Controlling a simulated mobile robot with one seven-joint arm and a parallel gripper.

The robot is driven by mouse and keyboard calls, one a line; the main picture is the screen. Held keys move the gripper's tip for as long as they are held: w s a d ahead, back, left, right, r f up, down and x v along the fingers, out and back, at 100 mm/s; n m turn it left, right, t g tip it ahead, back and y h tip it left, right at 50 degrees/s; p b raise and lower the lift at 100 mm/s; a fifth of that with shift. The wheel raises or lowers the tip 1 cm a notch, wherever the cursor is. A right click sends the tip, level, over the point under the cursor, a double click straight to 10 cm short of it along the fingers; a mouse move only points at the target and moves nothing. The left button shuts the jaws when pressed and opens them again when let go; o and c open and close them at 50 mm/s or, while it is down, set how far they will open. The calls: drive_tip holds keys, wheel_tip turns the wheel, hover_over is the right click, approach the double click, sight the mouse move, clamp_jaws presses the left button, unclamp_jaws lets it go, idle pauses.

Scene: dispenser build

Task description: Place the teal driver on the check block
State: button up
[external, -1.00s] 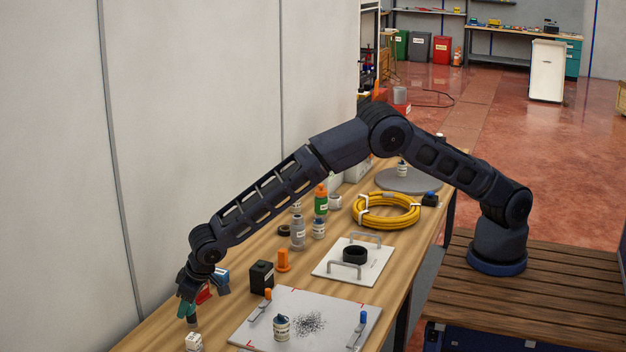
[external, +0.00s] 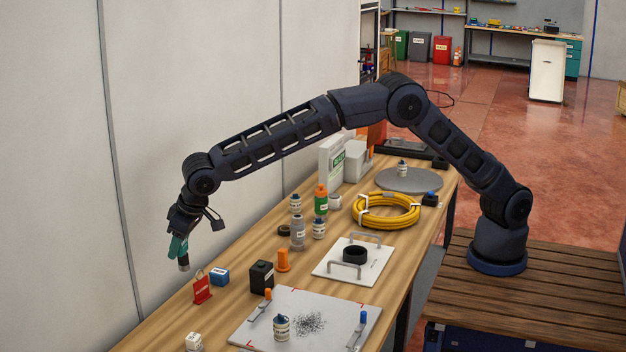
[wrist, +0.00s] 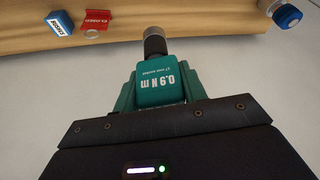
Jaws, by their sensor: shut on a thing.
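The teal driver (external: 178,249) hangs from my gripper (external: 183,228), tip down and slightly tilted, in the air at the left above the table's wall side. In the wrist view the driver (wrist: 160,84) shows a "0.9 N m" label and a dark grey tip, and my gripper is shut on its body. I cannot tell for certain which block is the check block. A black block (external: 262,277) with a pale label stands on the table to the right, and a small white block (external: 193,342) lies at the near edge of the picture.
A red tag (external: 202,288) and a blue block (external: 219,277) stand below the driver. The wall is close on the left.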

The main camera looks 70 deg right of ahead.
drive_tip(key=w+d+r+m+g+h, duration=0.15)
drive_tip(key=w+d+m, duration=0.35)
drive_tip(key=d, duration=1.9)
drive_tip(key=w+d+r+m+t+h, duration=0.15)
drive_tip(key=w+d+m, duration=0.35)
drive_tip(key=d, duration=1.9)
drive_tip(key=s+d+m+g+h, duration=0.1)
drive_tip(key=s+d+m, duration=0.1)
drive_tip(key=d, duration=0.8)
drive_tip(key=s+d+m+g+h, duration=0.1)
drive_tip(key=s+d+m+g, duration=0.15)
drive_tip(key=d, duration=0.85)
drive_tip(key=m+g, duration=0.1)
drive_tip(key=m, duration=0.5)
hover_over(335, 194)
wheel_tip(335, 194, down, 17)
drive_tip(key=shift+a+f, duration=0.1)
drive_tip(key=o, duration=0.6)
drive_tip(key=shift+f, duration=0.1)
drive_tip(key=o, duration=0.5)
drive_tip(key=shift+c, duration=0.2)
